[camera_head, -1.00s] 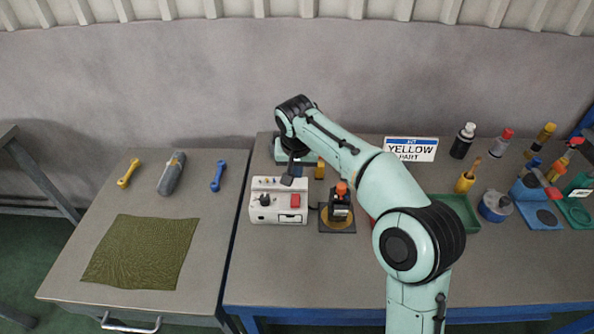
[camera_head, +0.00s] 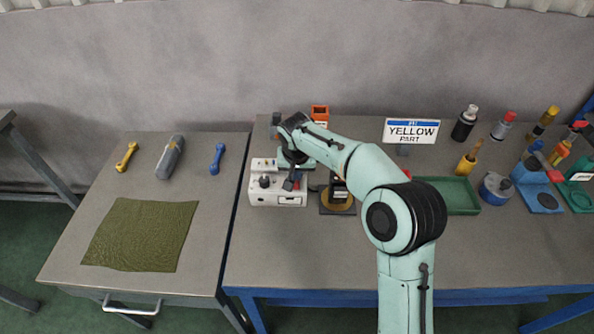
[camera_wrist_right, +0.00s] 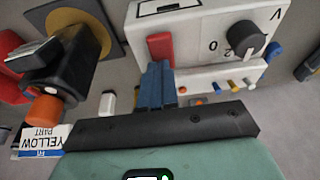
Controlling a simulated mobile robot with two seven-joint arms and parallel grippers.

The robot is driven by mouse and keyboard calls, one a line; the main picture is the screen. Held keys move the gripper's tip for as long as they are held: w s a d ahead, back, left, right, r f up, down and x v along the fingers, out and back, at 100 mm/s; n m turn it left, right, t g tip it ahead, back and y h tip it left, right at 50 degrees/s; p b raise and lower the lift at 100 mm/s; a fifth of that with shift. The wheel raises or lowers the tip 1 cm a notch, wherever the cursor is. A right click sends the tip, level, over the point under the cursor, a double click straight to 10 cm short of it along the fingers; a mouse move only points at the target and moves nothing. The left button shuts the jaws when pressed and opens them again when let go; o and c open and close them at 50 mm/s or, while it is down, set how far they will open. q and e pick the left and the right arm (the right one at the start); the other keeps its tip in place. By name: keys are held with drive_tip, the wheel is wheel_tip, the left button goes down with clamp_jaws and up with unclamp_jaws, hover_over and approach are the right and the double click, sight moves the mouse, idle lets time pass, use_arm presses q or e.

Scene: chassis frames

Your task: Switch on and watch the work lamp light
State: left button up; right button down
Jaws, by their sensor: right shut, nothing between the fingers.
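A white power box (camera_head: 262,198) with a black knob and a red rocker switch stands at the left of the right-hand bench. In the right wrist view the box (camera_wrist_right: 205,40) shows its knob (camera_wrist_right: 243,40) and the red switch (camera_wrist_right: 160,48). My right gripper (camera_head: 290,184) is shut and empty, with its fingertips (camera_wrist_right: 157,72) at the red switch; I cannot tell whether they touch it. I cannot make out a lit lamp. My left gripper is out of view.
A "yellow part" sign (camera_head: 411,131), green tray (camera_head: 455,193) and several bottles stand to the right. The left table holds a green cloth (camera_head: 140,235) and tools.

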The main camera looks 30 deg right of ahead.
drive_tip(key=shift+s+p, duration=0.1)
drive_tip(key=shift+p, duration=0.2)
drive_tip(key=shift+f, duration=0.2)
drive_tip(key=shift+s+a+b, duration=0.25)
drive_tip(key=shift+s+b, duration=0.15)
drive_tip(key=shift+b, duration=0.1)
drive_tip(key=shift+s+a+r, duration=0.1)
drive_tip(key=shift+s+a, duration=0.05)
drive_tip(key=shift+s, duration=0.1)
